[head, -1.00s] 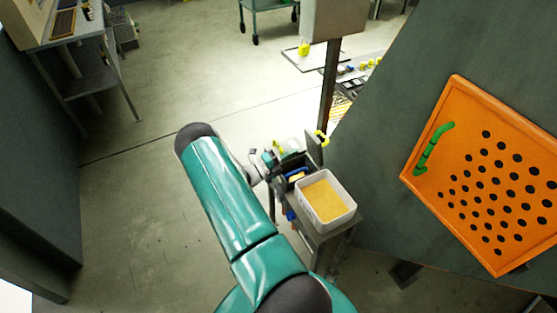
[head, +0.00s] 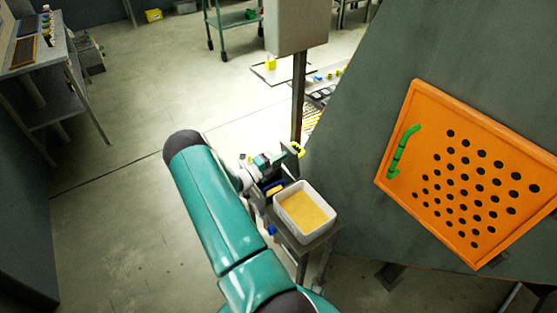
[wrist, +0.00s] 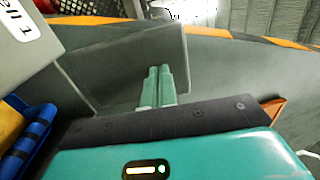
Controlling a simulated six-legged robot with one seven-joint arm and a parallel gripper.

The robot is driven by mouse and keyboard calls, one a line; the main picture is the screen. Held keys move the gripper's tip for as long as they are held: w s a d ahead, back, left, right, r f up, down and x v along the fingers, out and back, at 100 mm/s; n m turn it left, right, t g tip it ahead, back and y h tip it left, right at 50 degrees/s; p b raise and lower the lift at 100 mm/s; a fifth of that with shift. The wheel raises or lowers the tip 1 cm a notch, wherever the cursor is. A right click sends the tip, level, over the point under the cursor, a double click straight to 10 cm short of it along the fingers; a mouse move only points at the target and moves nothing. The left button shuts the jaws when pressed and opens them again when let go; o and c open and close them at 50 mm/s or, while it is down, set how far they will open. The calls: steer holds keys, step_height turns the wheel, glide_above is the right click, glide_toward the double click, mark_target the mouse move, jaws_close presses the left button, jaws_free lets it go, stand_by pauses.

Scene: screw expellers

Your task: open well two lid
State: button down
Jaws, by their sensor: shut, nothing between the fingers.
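A small dark box (head: 273,187) stands on the stand beside the white bin, with blue and yellow items inside. A yellow handle (head: 299,150) shows at its far right, by what looks like a raised lid. In the wrist view a flat grey panel (wrist: 110,55), likely this lid, stands raised behind my fingers. My gripper (wrist: 159,72) is shut and empty, its tips in front of the panel; I cannot tell whether they touch. In the head view my gripper (head: 268,160) is small and partly covers the lid. No number for the well is readable.
A white bin (head: 331,222) of yellow grains sits just right of the box. A grey post (head: 298,95) rises behind it. An orange perforated panel (head: 468,180) with a green handle is on the right. Open floor (head: 110,220) lies left. Blue and yellow items (wrist: 25,140) show at wrist-view left.

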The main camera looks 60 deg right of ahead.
mark_target(288, 160)
steer(key=shift+s+d+r+t+y, duration=0.15)
steer(key=shift+s+d+y, duration=0.15)
steer(key=shift+d, duration=0.25)
steer(key=shift+s+d+r+t+y, duration=0.2)
steer(key=shift+s+d+y, duration=0.05)
steer(key=shift+d, duration=0.3)
steer(key=shift+s+d+r+t+y, duration=0.15)
steer(key=shift+s+d+y, duration=0.15)
steer(key=shift+d, duration=0.25)
steer(key=shift+a, duration=0.1)
steer(key=v, duration=1.3)
steer(key=shift+w+a, duration=0.25)
steer(key=shift+s, duration=0.15)
